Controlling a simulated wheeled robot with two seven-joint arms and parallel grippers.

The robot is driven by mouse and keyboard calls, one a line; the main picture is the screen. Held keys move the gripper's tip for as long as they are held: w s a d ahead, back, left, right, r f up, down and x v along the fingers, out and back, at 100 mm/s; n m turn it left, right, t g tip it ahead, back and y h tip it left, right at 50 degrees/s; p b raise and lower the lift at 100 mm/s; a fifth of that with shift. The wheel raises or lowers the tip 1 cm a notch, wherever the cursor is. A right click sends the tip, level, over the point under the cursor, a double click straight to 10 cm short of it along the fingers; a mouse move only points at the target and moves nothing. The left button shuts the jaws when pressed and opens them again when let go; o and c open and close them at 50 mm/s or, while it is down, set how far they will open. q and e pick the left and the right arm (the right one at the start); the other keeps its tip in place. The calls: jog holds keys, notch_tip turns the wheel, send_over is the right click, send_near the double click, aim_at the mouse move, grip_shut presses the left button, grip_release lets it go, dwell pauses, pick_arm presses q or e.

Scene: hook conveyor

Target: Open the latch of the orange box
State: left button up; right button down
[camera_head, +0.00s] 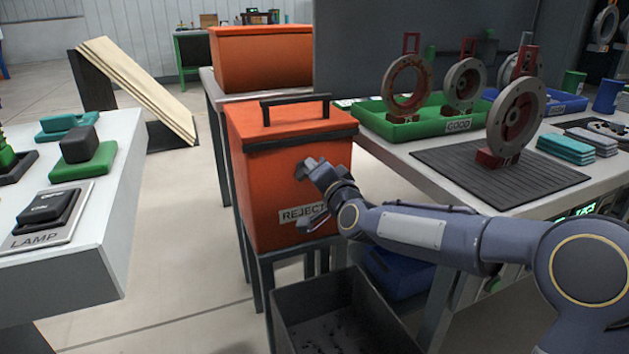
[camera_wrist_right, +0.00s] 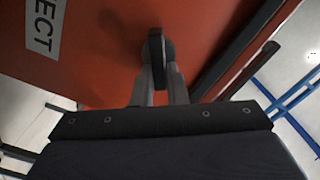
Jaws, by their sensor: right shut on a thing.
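The orange box (camera_head: 260,196) with a REJECT label (camera_head: 301,213) stands on a dark frame in the middle of the head view. Its lid (camera_head: 295,130) is down and has a black bar handle (camera_head: 294,101). My right gripper (camera_head: 312,166) is at the box's front face, just under the lid edge. In the right wrist view its fingers (camera_wrist_right: 160,78) are shut on a dark latch (camera_wrist_right: 155,48) against the orange face (camera_wrist_right: 105,60). In the head view my gripper and wrist hide the latch. My left gripper is in neither view.
A grey open bin (camera_head: 290,310) is below the box front. To the right is a table with a black ribbed mat (camera_head: 450,172), a metal ring part (camera_head: 516,118) and a green GOOD tray (camera_head: 420,126). A white table with a LAMP switch (camera_head: 48,208) is at the left.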

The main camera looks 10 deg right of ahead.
jog(key=shift+d+f+m+b, duration=0.1)
jog(key=shift+f+m+b, duration=0.1)
jog(key=shift+m, duration=0.85)
jog(key=shift+a+f+m+b, duration=0.1)
jog(key=shift+m+b, duration=0.05)
jog(key=shift+m, duration=0.95)
jog(key=shift+d+f+m+b, duration=0.1)
jog(key=shift+m+b, duration=0.1)
jog(key=shift+m, duration=0.85)
jog(key=c, duration=1.4)
grip_release()
jog(key=shift+c, duration=0.2)
jog(key=s+d, duration=0.1)
jog(key=s, duration=0.6)
jog(key=shift+s+d+p, duration=0.25)
jog(key=shift+s+p, duration=0.05)
jog(key=shift+p, duration=0.1)
